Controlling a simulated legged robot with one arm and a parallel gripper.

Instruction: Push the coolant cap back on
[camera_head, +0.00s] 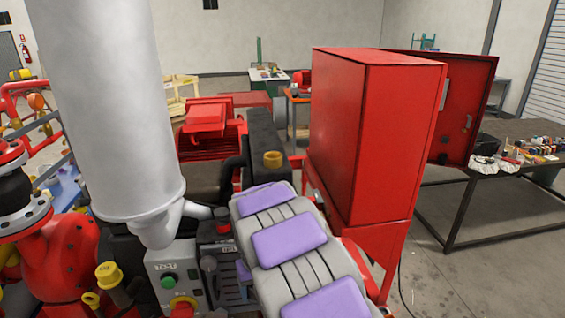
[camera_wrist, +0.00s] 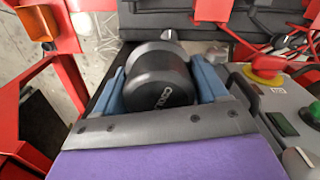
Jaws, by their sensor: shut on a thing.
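In the head view my grey and purple arm reaches in from the lower right. My arm hides the gripper's fingers and the cap there. I cannot make out the filler opening for the cap, nor tell whether the cap touches anything below.
A control box (camera_head: 173,276) with a green button and red knob stands left of my arm. A large grey cylinder (camera_head: 110,100) rises behind it. A tall red cabinet (camera_head: 365,135) with its door open stands close on the right.

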